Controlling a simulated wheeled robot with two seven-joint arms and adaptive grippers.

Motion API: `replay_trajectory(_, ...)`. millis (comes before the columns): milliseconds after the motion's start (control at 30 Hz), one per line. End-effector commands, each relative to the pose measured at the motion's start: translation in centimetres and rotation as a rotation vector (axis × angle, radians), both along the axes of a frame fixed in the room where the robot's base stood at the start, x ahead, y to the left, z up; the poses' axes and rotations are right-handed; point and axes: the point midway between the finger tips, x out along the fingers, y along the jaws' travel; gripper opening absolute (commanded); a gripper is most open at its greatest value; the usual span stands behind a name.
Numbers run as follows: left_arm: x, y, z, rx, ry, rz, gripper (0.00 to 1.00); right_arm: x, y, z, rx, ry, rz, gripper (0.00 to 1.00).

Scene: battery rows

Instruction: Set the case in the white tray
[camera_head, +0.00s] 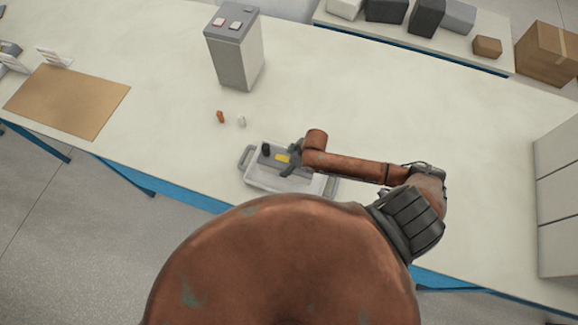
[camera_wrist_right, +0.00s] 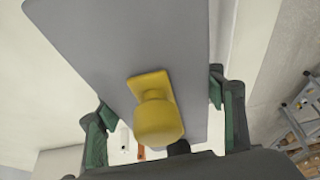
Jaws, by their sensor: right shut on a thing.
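The case is a grey block (camera_head: 270,166) with a yellow knob (camera_head: 282,158) and a black knob (camera_head: 265,149) on its top. It also shows large in the right wrist view (camera_wrist_right: 120,45), with the yellow knob between the fingers. The white tray (camera_head: 248,183) with end handles lies near the table's front edge. The case is over or in it; I cannot tell whether it touches the bottom. My right gripper (camera_head: 291,159) is shut on the case, with a finger at each side. My arm hides part of the tray's right side. My left gripper is not in view.
A tall grey-topped battery box (camera_head: 235,60) stands behind the tray. A small orange piece (camera_head: 220,117) and a small white piece (camera_head: 241,121) stand between them. A brown mat (camera_head: 68,100) lies at left. Grey cabinets (camera_head: 558,190) stand at right. The table's middle right is clear.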

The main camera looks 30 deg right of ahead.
Motion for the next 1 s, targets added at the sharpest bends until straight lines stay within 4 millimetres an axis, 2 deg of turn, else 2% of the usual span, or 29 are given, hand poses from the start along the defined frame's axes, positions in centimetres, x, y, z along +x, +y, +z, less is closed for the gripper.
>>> replay_trajectory(167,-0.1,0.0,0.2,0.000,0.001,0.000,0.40,0.1,-0.9,-1.0,0.000,0.000,-0.001,0.25)
replay_trajectory(400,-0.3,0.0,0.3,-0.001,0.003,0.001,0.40,0.1,-0.8,-3.9,0.001,-0.002,0.000,0.25)
replay_trajectory(767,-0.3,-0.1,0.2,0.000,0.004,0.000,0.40,0.1,-0.9,-4.2,0.001,-0.002,0.001,0.25)
replay_trajectory(800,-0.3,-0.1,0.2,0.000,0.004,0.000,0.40,0.1,-0.9,-4.3,0.001,0.001,0.000,0.64)
replay_trajectory(1000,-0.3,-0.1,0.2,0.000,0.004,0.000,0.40,0.1,-0.9,-4.3,0.000,0.000,0.000,0.78)
